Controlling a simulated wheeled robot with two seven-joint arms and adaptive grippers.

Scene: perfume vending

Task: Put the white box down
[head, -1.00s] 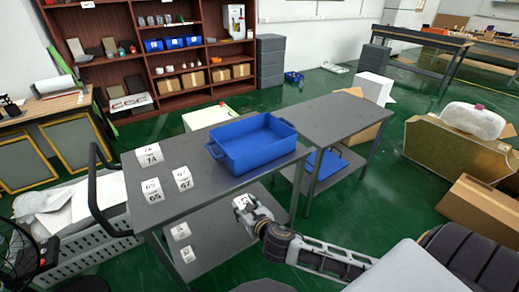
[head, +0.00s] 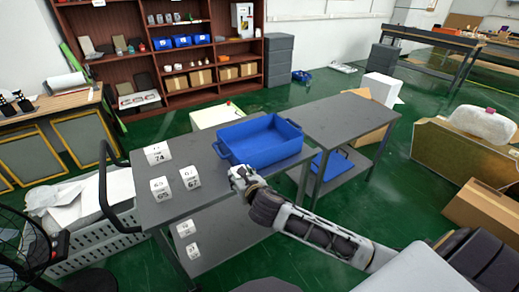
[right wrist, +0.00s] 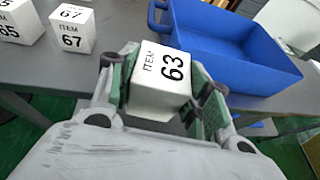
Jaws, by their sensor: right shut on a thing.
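My right gripper (head: 238,176) is shut on a white box marked ITEM 63 (right wrist: 160,82), with green-lined fingers on either side of it. The right gripper also shows in the right wrist view (right wrist: 165,92). The box appears at the front edge of the grey table (head: 213,188), just in front of the blue bin (head: 262,145). I cannot tell whether it touches the tabletop. White boxes 74 (head: 158,154), 65 (head: 161,189) and 67 (head: 190,178) stand on the table to the left. My left gripper is not in view.
Two more white boxes (head: 186,228) (head: 192,250) sit on the lower shelf. A second grey table (head: 345,118) stands to the right. A dark-handled basket cart (head: 95,240) is at the left. Bare tabletop lies between box 67 and the bin.

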